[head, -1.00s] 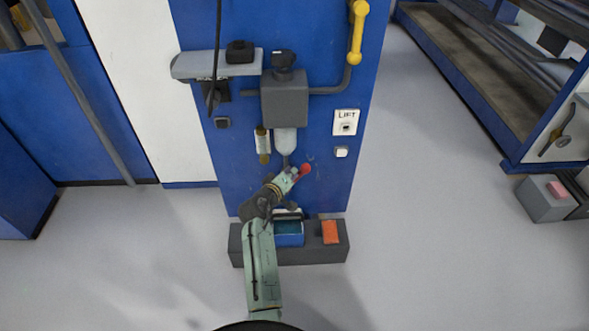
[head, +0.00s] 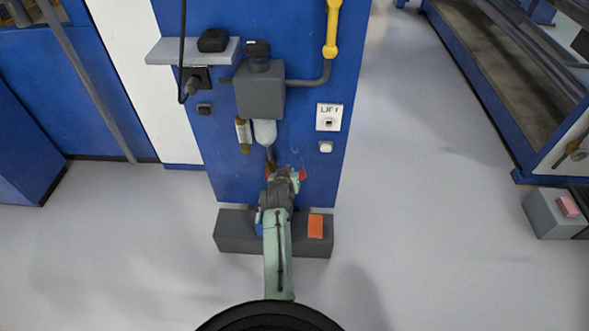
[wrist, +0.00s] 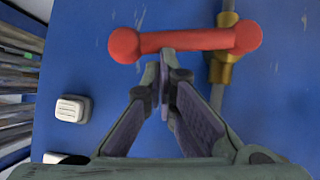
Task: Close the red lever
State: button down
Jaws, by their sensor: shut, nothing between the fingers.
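The red lever (wrist: 187,41) lies across the top of the wrist view, nearly level in that picture, with a rounded knob at each end. Its right end sits by a brass valve (wrist: 222,68) on a grey pipe. My gripper is shut and empty. Its fingertips (wrist: 166,62) are just below the lever's middle in the wrist view, at or very near it; I cannot tell whether they touch.
A blue panel (head: 225,180) carries a grey box (head: 260,97), a yellow handle (head: 332,28) and a LIFT switch (head: 329,117). A grey block (head: 236,235) with an orange pad (head: 315,227) sits at its foot. Open floor (head: 420,220) lies to the right.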

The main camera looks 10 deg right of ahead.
jog(key=shift+s+d+f+m+y, duration=0.15)
jog(key=shift+d+f+m+y, duration=0.2)
jog(key=shift+f, duration=0.45)
jog(key=shift+d, duration=0.15)
